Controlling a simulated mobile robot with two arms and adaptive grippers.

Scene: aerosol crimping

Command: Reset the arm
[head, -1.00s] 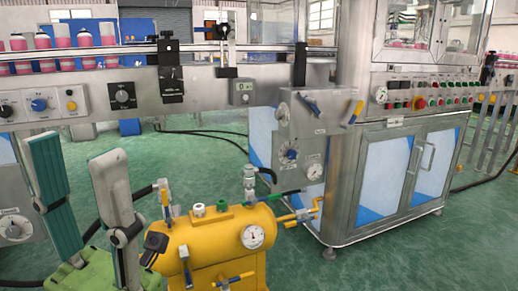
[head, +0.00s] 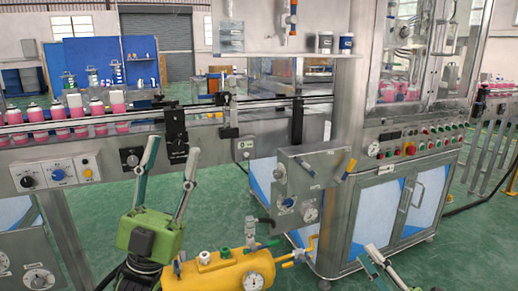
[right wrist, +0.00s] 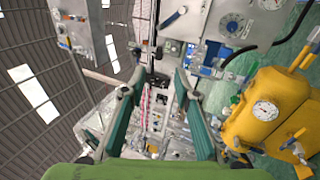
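My left gripper (head: 172,147) is green with two grey-and-green fingers. It points up in front of the conveyor, left of the yellow tank, with its fingers spread apart and nothing between them. My right gripper (head: 368,257) shows only partly at the bottom edge of the head view, in front of the steel cabinet. In the right wrist view its two fingers (right wrist: 157,90) stand apart with a clear gap and hold nothing. Most of my right arm is out of the head view.
A yellow tank (head: 218,274) with a gauge and valves stands low between the grippers. A steel control box (head: 305,183) and machine cabinet (head: 385,215) stand behind. Pink bottles (head: 58,123) line the conveyor (head: 112,160) at left.

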